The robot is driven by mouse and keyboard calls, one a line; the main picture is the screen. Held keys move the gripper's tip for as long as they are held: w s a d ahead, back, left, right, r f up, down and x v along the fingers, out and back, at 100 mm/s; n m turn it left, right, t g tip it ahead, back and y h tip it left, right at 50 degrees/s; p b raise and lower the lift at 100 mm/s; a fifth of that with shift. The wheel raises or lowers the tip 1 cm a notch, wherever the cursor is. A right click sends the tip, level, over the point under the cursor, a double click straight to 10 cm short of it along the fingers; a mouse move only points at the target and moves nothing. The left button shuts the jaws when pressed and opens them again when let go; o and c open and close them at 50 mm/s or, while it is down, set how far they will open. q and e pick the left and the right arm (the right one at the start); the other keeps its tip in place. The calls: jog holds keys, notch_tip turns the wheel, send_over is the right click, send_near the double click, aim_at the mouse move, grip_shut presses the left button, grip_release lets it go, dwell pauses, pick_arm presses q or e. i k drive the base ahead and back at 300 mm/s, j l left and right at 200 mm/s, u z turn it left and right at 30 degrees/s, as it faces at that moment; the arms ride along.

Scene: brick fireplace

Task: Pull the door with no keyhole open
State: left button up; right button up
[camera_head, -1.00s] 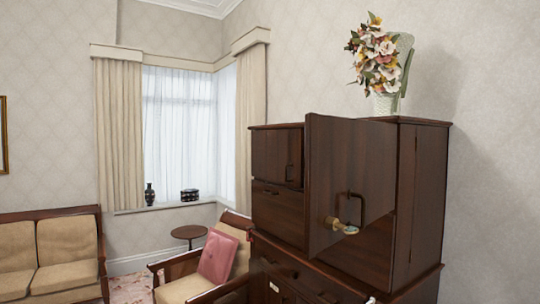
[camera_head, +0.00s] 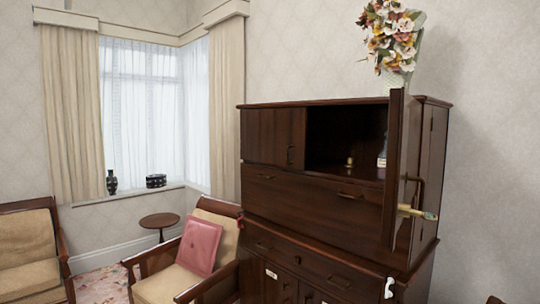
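A dark wood cabinet (camera_head: 315,197) stands right of centre. The upper left door (camera_head: 274,137) is shut. It has a small dark handle (camera_head: 290,155), and I make out no keyhole on it at this size. Neither of my grippers is in view.
A small brass object (camera_head: 349,162) and a bottle-like item (camera_head: 382,158) are in the open compartment. A flower vase (camera_head: 393,45) stands on top. An armchair with a pink cushion (camera_head: 199,247) is close to the cabinet's left. A round table (camera_head: 160,222) stands near the window.

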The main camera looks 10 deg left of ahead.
aim_at(278, 137)
jog(key=i+j, duration=0.4)
jog(key=i, duration=0.15)
jog(key=i+j, duration=0.4)
jog(key=i, duration=0.15)
